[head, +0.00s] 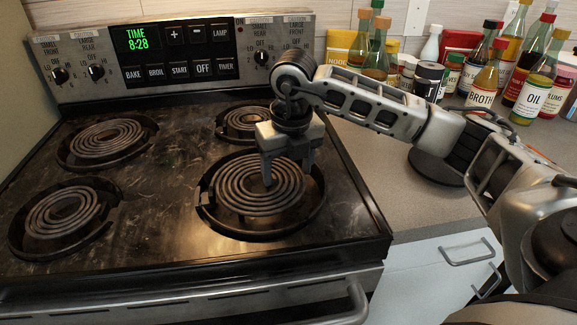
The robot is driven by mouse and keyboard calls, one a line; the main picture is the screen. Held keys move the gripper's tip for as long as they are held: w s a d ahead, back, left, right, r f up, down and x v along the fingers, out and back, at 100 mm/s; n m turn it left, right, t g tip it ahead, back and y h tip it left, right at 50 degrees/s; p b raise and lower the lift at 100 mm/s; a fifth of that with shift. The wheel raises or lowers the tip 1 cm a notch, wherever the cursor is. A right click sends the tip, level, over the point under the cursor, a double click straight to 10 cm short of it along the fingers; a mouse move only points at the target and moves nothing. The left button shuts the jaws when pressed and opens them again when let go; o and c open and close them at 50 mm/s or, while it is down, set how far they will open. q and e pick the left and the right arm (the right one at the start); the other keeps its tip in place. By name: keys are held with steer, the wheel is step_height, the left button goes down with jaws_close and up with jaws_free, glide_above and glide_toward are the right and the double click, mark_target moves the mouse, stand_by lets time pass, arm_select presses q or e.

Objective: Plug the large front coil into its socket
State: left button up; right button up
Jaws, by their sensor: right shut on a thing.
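The large front coil (238,192) is the grey spiral at the right front of the stove. It lies over its round dark pan (262,234), within the pan's rim, and looks slightly off centre toward the back. My right gripper (287,172) points down at the coil's back right part, shut on the coil with its fingers spread across some rings. The coil's plug end and the socket are hidden or too dark to make out. I cannot tell whether they are joined. My left gripper is not in view.
Three other coils sit on the stove: back left (107,142), front left (62,212) and back right (243,122), partly behind my gripper. The control panel (180,50) stands behind. Bottles and jars crowd the counter (365,170) at back right.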

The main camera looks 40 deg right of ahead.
steer(key=shift+r, duration=0.15)
steer(key=o, duration=1.4)
steer(key=shift+c, duration=0.2)
steer(key=shift+r+p, duration=2.95)
steer(key=shift+r, duration=1.05)
steer(key=shift+f, duration=0.1)
